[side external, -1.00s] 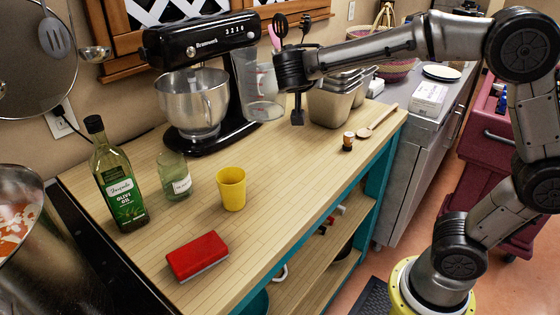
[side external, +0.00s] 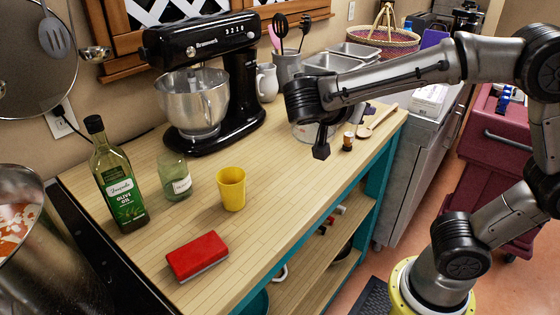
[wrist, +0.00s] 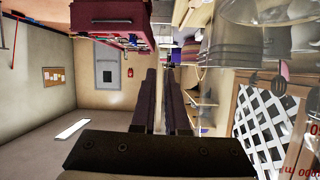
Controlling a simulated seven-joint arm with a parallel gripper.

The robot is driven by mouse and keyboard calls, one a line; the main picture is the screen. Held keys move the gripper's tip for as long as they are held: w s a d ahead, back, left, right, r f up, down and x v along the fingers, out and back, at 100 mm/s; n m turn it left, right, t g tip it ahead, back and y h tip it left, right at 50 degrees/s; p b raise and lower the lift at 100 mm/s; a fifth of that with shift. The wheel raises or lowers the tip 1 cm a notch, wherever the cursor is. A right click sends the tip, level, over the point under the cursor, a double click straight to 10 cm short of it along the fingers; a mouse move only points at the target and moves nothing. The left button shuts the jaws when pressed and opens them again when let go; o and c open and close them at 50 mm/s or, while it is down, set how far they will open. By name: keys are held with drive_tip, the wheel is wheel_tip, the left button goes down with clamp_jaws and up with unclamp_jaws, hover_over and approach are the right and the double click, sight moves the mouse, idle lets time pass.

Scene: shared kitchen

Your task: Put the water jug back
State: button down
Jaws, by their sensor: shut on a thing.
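The clear water jug (side external: 304,133) is mostly hidden behind my gripper (side external: 321,150) in the side view; only its lower edge shows, close to the counter. Whether it touches the counter cannot be told. In the wrist view the see-through jug (wrist: 235,50) fills the upper right, with red markings at the lower right corner. My gripper also shows in the wrist view (wrist: 163,80), its dark fingers close together. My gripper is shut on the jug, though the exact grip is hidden.
A black stand mixer (side external: 225,85) stands left of my gripper, with a white pitcher (side external: 266,82) behind it. A small corked bottle (side external: 348,141) and wooden spoon (side external: 378,122) lie to the right. A yellow cup (side external: 231,188), red box (side external: 197,256) and glass jar (side external: 174,177) stand in front.

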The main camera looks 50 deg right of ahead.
drive_tip(key=shift+w+d+f, duration=0.8)
drive_tip(key=shift+w+f, duration=1.4)
drive_tip(key=shift+f, duration=0.4)
drive_tip(key=shift+w+d+f, duration=0.8)
drive_tip(key=shift+w+f, duration=1.45)
drive_tip(key=shift+f, duration=0.3)
drive_tip(key=shift+w+d+f, duration=0.8)
drive_tip(key=shift+w+f, duration=1.4)
drive_tip(key=shift+f, duration=0.5)
drive_tip(key=c, duration=0.9)
unclamp_jaws()
